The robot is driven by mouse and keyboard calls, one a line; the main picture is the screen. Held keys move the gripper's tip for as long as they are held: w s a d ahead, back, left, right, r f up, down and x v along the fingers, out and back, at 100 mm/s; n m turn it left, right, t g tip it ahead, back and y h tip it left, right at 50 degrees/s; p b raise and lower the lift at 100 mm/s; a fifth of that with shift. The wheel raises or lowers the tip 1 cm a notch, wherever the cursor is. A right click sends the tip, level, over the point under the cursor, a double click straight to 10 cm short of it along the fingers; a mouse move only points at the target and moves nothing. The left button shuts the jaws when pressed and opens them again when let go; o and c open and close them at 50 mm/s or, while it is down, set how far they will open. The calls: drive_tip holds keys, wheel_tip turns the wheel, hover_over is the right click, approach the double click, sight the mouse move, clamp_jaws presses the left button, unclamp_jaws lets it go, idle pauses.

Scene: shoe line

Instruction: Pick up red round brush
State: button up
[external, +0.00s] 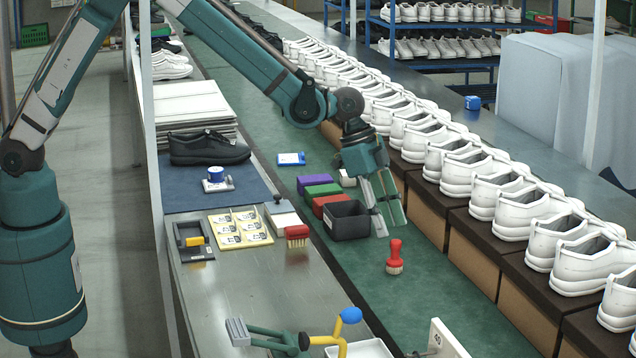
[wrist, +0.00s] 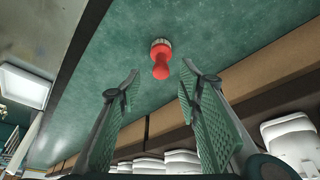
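The red round brush (external: 395,256) stands upright on the green belt, with its red knobbed handle up and its pale bristles down. It also shows in the wrist view (wrist: 160,60), ahead of the fingers and near the middle between them. My gripper (external: 392,228) is open and empty, its fingers pointing down just above and behind the brush. In the wrist view the two fingers of my gripper (wrist: 160,85) are spread wide, with the brush beyond their tips and apart from them.
A black bin (external: 347,222) stands left of my gripper, by red, green and purple blocks (external: 322,192). White shoes (external: 495,200) line the right side on brown boxes. The belt around the round brush is clear.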

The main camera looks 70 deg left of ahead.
sight(393, 240)
drive_tip(key=shift+x, duration=1.15)
drive_tip(key=shift+b+x, duration=0.8)
drive_tip(key=shift+x, duration=1.8)
drive_tip(key=shift+a, duration=0.1)
drive_tip(key=shift+c, duration=0.6)
drive_tip(key=c, duration=0.9)
